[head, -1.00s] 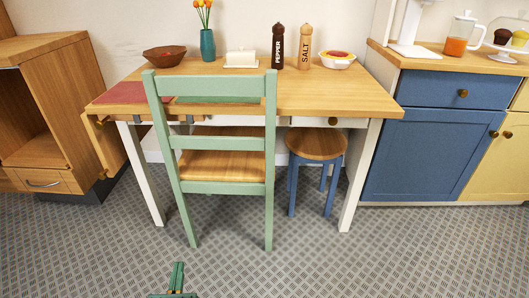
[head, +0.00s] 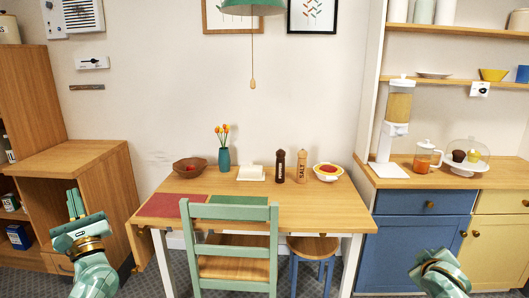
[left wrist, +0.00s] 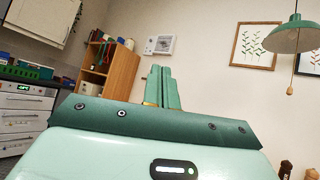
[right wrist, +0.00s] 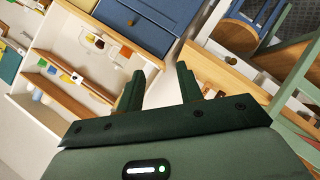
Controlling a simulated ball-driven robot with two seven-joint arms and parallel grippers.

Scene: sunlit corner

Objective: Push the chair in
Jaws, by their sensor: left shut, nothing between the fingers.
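The green chair (head: 233,213) with a wooden seat (head: 233,267) stands at the near side of the wooden table (head: 310,213), its back towards me. Its seat shows below the table's front edge; how far it reaches under is hidden. Part of the chair also shows in the right wrist view (right wrist: 303,58). My left gripper (head: 75,204) is raised left of the table, apart from the chair, shut and empty. It also shows in the left wrist view (left wrist: 161,88). My right gripper (right wrist: 160,85) is open and empty, right of the table by the blue cabinet.
A stool (head: 313,246) with blue legs stands under the table, right of the chair. A bowl (head: 190,168), vase (head: 224,158), butter dish (head: 251,173) and two mills stand on the table. A wooden cabinet (head: 100,165) is at left, a blue cabinet (head: 415,240) at right.

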